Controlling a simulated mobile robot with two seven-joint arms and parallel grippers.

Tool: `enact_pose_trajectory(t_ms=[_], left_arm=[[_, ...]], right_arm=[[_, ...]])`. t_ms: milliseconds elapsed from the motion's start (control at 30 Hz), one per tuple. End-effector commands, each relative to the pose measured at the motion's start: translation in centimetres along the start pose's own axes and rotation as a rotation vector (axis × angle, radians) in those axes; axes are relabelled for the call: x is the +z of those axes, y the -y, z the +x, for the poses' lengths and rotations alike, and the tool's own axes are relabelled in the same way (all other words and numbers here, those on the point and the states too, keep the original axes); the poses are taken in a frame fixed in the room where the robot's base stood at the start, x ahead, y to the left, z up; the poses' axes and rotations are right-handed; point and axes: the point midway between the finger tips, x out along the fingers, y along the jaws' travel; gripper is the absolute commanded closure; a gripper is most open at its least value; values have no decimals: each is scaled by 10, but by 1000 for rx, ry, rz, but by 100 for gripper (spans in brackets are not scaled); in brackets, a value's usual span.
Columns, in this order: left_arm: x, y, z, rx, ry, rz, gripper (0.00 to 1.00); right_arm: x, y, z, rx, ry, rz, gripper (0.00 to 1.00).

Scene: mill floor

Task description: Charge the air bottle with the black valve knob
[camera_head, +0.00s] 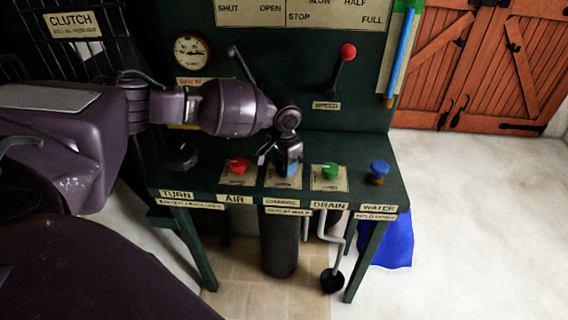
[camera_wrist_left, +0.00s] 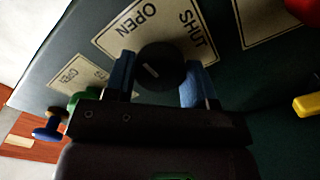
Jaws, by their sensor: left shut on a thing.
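The black valve knob (camera_wrist_left: 162,66) is between the blue finger pads of my left gripper (camera_wrist_left: 160,85), which is shut on it. A light line marks the knob's face, and a plate reading OPEN and SHUT lies behind it. In the head view my left gripper (camera_head: 289,163) reaches down onto the bench at the plate above the CHARGE label (camera_head: 282,202), hiding the knob. A dark upright cylinder (camera_head: 279,245), probably the air bottle, stands under the bench there. The pressure gauge (camera_head: 191,50) is on the back panel; its reading is too small to tell. My right gripper is out of view.
A red knob (camera_head: 238,166) sits left of my gripper, and a green knob (camera_head: 330,170) and blue knob (camera_head: 379,169) sit right. A dark round control (camera_head: 180,157) is at the bench's left end. A red-balled lever (camera_head: 347,53) stands out from the panel.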

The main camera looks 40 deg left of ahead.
Motion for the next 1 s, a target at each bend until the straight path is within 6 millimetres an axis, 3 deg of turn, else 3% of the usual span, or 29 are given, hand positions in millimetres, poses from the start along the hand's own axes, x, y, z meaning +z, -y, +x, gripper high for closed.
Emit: enact_pose_trajectory(t_ms=[367,1000], left_arm=[[1,0,-1,1,0,173,73],[1,0,0,2,1,772,73]], right_arm=[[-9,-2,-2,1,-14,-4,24],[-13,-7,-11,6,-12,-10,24]])
